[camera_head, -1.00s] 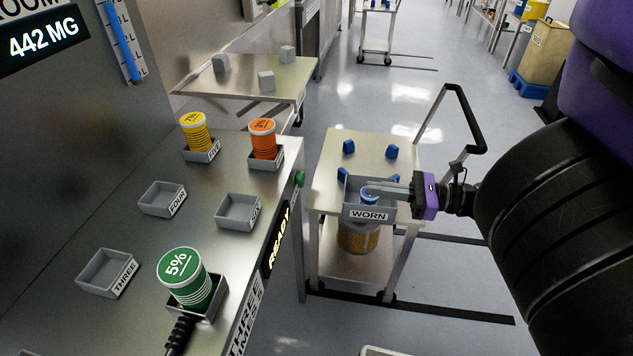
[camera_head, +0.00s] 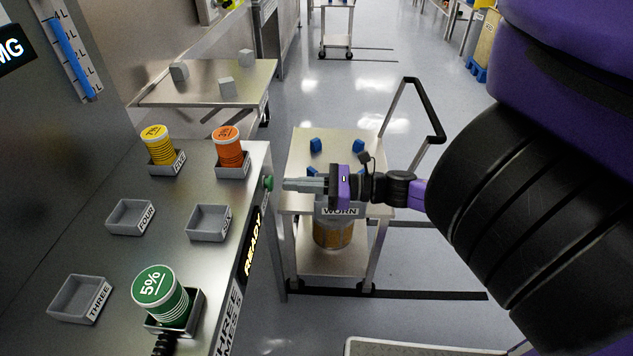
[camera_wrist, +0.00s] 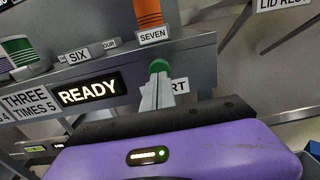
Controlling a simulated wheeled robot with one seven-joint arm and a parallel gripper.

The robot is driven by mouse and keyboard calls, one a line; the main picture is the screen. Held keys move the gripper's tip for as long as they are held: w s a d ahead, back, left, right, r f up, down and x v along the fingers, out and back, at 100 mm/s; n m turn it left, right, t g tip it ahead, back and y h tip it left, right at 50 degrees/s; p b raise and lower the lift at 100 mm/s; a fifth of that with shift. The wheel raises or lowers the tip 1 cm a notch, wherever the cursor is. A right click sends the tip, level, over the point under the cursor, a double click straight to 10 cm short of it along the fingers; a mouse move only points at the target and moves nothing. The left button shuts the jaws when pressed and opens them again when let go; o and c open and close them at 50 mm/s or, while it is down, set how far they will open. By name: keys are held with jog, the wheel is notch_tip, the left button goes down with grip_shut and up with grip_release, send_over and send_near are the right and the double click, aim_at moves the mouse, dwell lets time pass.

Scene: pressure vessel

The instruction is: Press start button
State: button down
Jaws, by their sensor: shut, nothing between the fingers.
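The start button is a green knob (camera_head: 268,183) on the front edge of the metal bench, near the far right corner. It also shows in the wrist view (camera_wrist: 159,65), with a label beside it of which only "RT" is readable. My gripper (camera_head: 286,184) is shut and empty, its fingers pointing left at the button. In the wrist view the fingertips (camera_wrist: 158,84) overlap the lower part of the button. They are very close to it; I cannot tell whether they touch.
A lit "READY" sign (camera_head: 252,243) is on the bench front beside the button. Trays on the bench hold a green "5%" canister (camera_head: 160,295), a yellow one (camera_head: 157,146) and an orange one (camera_head: 228,148). A cart (camera_head: 300,207) with a "WORN" bin (camera_head: 340,211) stands right of the bench.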

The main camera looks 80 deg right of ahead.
aim_at(271, 183)
jog(key=shift+w, duration=1.15)
